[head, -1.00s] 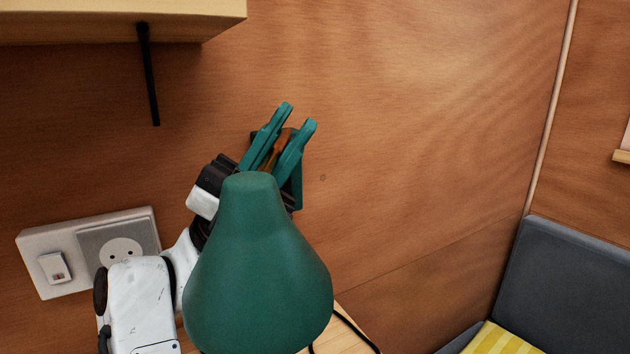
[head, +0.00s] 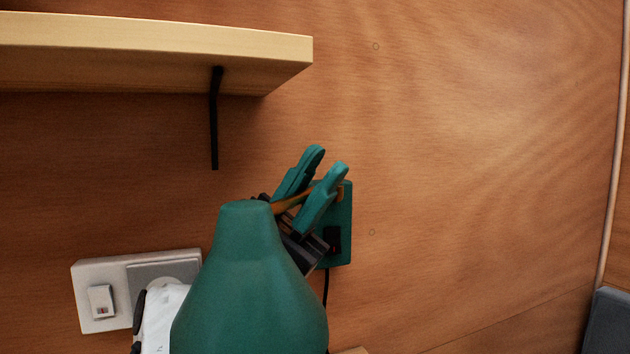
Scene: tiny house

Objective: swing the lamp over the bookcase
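The lamp's green conical shade (head: 248,285) fills the lower middle of the head view, its lower end cut off by the frame. Behind it to the right, a teal wall plate (head: 345,222) carries a small black fitting with a cable. A thin brass-coloured bar (head: 288,203) runs between the shade and the plate. My gripper (head: 326,161), with two teal fingers pointing up and right, is around this bar near the plate. The fingers are apart at the tips. Whether they press on the bar is unclear. The shade hides most of my wrist. No bookcase can be made out.
A pale wooden shelf (head: 150,58) with a black bracket (head: 214,120) juts from the wall at upper left. A switch and socket panel (head: 102,292) is at lower left. The wall to the right is bare. A grey cushion edge (head: 608,322) shows at lower right.

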